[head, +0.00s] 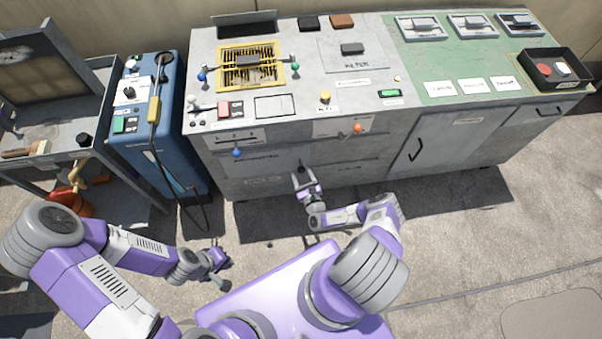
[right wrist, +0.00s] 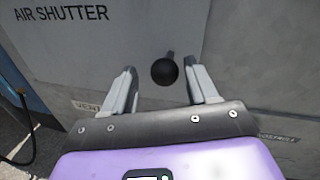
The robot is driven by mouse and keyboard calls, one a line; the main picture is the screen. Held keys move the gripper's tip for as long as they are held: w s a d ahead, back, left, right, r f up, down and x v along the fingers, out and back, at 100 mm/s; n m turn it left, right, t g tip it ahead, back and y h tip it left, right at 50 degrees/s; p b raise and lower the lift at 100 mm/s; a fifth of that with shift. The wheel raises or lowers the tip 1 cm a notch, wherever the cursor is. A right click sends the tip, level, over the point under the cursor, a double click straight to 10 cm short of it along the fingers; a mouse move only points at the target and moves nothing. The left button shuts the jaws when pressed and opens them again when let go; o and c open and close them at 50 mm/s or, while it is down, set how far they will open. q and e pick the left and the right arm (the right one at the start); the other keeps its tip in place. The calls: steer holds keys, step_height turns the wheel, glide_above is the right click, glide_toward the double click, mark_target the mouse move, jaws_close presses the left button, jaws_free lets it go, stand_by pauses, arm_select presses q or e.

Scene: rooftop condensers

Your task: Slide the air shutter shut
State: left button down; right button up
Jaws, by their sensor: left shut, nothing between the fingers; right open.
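The words AIR SHUTTER are printed on a grey panel (right wrist: 135,35) at the upper left of the right wrist view. A round black knob (right wrist: 165,71) on a short stem stands out from this panel, to the right of the words. My right gripper (right wrist: 164,80) is open, with one finger on each side of the knob and a gap on both sides. In the head view my right gripper (head: 302,176) is in front of the grey cabinet front (head: 335,183); the knob is hard to make out there. My left gripper (head: 221,273) is shut and empty, low over the floor.
The grey bench (head: 215,50) carries a yellow-framed grille (head: 222,65), knobs and switches. A blue unit (head: 165,140) with a hanging cable stands left of it. The floor at right is clear.

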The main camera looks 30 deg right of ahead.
steer(key=s+a+p, duration=0.1)
steer(key=s, duration=0.6)
steer(key=shift+a+p, duration=0.15)
steer(key=shift+p, duration=0.25)
steer(key=w+a+r+n+g+y, duration=0.1)
steer(key=a+r+n+y, duration=0.1)
steer(key=a+n+y, duration=0.3)
steer(key=a+r+n+g+y, duration=0.1)
steer(key=a+r+n+y, duration=0.15)
steer(key=a+y, duration=0.45)
steer(key=s+a+r+n+g+y, duration=0.45)
steer(key=s+a+n+g, duration=0.35)
steer(key=a, duration=0.3)
steer(key=s+d+n+g+h, duration=0.1)
steer(key=s+n+g+h, duration=0.3)
steer(key=s+n+g, duration=0.65)
steer(key=w+d+r+n+t+h, duration=0.3)
steer(key=d+r+n+h, duration=0.1)
steer(key=r+n, duration=0.3)
steer(key=shift+w+d+h, duration=0.2)
steer(key=shift+d+h, duration=0.2)
steer(key=shift+h, duration=0.35)
